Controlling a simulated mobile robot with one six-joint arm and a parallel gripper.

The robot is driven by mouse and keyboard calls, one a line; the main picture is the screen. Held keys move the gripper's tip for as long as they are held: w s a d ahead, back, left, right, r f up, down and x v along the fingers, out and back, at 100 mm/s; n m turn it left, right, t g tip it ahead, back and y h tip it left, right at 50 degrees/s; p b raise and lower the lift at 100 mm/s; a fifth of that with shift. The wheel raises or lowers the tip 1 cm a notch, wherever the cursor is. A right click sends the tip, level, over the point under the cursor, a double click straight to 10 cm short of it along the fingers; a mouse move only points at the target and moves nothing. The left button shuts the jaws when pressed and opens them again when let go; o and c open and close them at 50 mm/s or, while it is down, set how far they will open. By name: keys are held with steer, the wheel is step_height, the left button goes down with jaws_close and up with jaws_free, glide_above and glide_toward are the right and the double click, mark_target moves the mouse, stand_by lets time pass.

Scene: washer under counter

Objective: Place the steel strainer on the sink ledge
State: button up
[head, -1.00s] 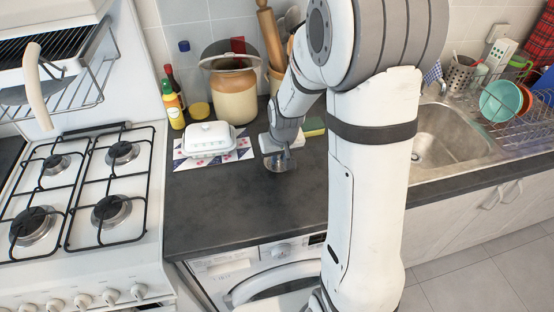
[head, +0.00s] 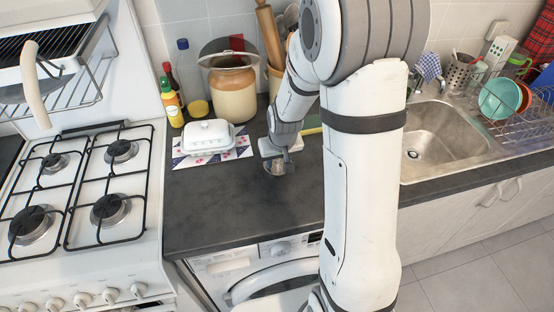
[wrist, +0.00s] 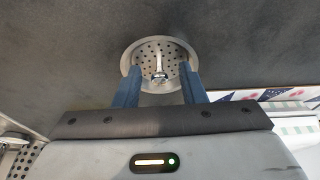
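The steel strainer (wrist: 160,58), a round perforated disc with a small upright post in its middle, shows against the dark worktop in the wrist view. In the head view the strainer (head: 275,167) is small, just below my gripper (head: 273,155). In the wrist view my gripper (wrist: 160,84) is open, its two blue fingers apart on either side of the post and overlapping the near rim. A gap shows between each finger and the post. The steel sink (head: 450,128) lies to the right, its left part hidden by my arm; its front ledge (head: 455,170) shows.
A white butter dish (head: 208,137) on a patterned mat (head: 180,160) stands left of my gripper, with a crock (head: 233,95) and bottles behind. The hob (head: 85,185) is at the left. A dish rack (head: 515,115) stands right of the sink. The front worktop (head: 225,205) is clear.

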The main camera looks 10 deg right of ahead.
mark_target(281, 173)
steer(key=v, duration=1.2)
steer(key=s+r, duration=0.5)
steer(key=s, duration=0.5)
steer(key=shift+d+b, duration=0.2)
steer(key=shift+b, duration=0.1)
steer(key=s, duration=0.5)
steer(key=s+r, duration=0.1)
steer(key=s, duration=0.1)
steer(key=shift+s, duration=0.2)
steer(key=shift+c, duration=0.5)
steer(key=shift+s, duration=0.15)
steer(key=shift+c, duration=0.6)
